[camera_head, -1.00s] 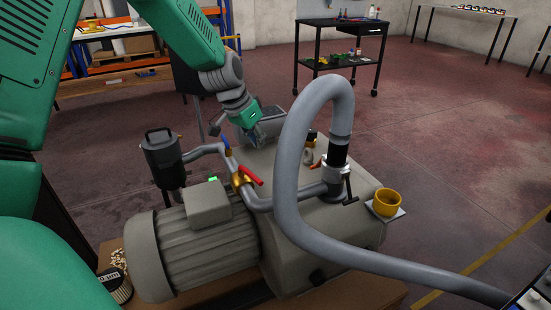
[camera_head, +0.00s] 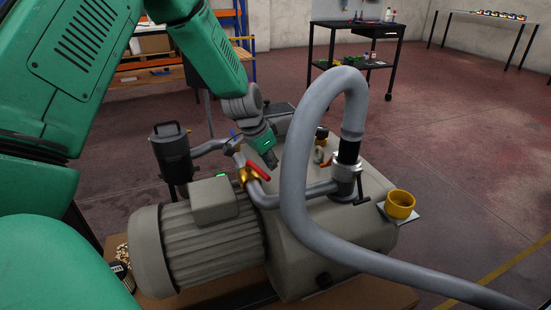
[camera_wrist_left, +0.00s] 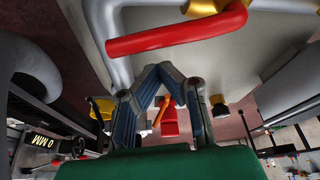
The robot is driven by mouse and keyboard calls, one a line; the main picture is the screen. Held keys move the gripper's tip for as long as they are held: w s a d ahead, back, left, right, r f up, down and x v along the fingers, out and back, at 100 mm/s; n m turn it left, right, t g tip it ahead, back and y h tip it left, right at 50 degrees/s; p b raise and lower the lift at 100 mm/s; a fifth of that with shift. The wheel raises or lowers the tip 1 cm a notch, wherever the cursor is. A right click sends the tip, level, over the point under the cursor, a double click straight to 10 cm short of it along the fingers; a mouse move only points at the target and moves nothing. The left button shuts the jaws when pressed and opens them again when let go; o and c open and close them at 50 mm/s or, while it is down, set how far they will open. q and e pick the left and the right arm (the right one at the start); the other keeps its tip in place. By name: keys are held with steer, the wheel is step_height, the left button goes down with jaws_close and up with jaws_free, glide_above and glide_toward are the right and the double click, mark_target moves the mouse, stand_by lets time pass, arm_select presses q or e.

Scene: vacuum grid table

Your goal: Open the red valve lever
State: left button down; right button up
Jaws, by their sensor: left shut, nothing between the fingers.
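The red valve lever (camera_head: 258,170) sits on a brass valve (camera_head: 246,176) in the grey pipe on the pump, angled down to the right in the head view. My left gripper (camera_head: 271,164) is just behind and beside the lever, pointing down, with nothing held. In the left wrist view the red lever (camera_wrist_left: 180,32) lies across the top, beyond the fingertips of my left gripper (camera_wrist_left: 158,68). The fingers are shut, with their tips together, and a gap seems to show between them and the lever. Contact is unclear. My right gripper is not in view.
A large grey hose (camera_head: 291,165) arches to the right of the gripper. A dark filter canister (camera_head: 173,155) stands left, above the ribbed motor (camera_head: 207,245). A yellow cup (camera_head: 400,204) sits at the pump's right edge. A second red handle (camera_head: 328,160) is behind the hose.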

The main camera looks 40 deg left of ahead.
mark_target(261, 170)
arm_select(q)
steer(key=shift+s+a+f, duration=0.2)
steer(key=shift+s+a, duration=0.05)
steer(key=shift+s, duration=0.35)
steer(key=shift+s+a+r+m+h+p, duration=0.1)
steer(key=shift+s+m+h+p, duration=0.2)
steer(key=shift+s+m+p, duration=0.4)
steer(key=shift+s, duration=0.15)
